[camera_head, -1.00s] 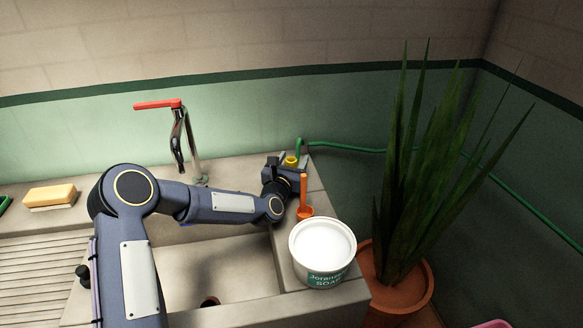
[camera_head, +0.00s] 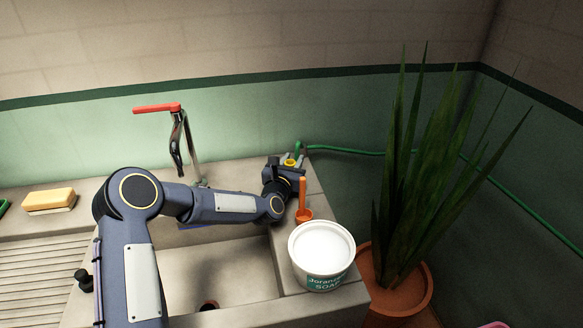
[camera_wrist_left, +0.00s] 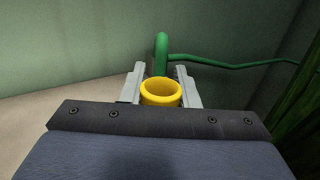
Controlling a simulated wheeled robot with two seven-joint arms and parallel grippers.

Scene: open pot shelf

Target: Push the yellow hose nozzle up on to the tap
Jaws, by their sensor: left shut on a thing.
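The yellow hose nozzle (camera_head: 290,162) is at the back right corner of the sink counter, with its round opening facing up. In the left wrist view the nozzle (camera_wrist_left: 160,92) sits between the two grey fingers of my left gripper (camera_wrist_left: 160,85), which is shut on it. The green hose (camera_wrist_left: 162,50) rises behind it. In the head view my left gripper (camera_head: 287,164) is partly hidden by its own wrist. The chrome tap (camera_head: 188,150) with a red lever stands left of the gripper, its spout pointing down over the sink, apart from the nozzle. My right gripper is not in view.
A potted plant (camera_head: 400,285) is at the right. A yellow sponge (camera_head: 50,199) lies at the left. The green hose runs along the wall.

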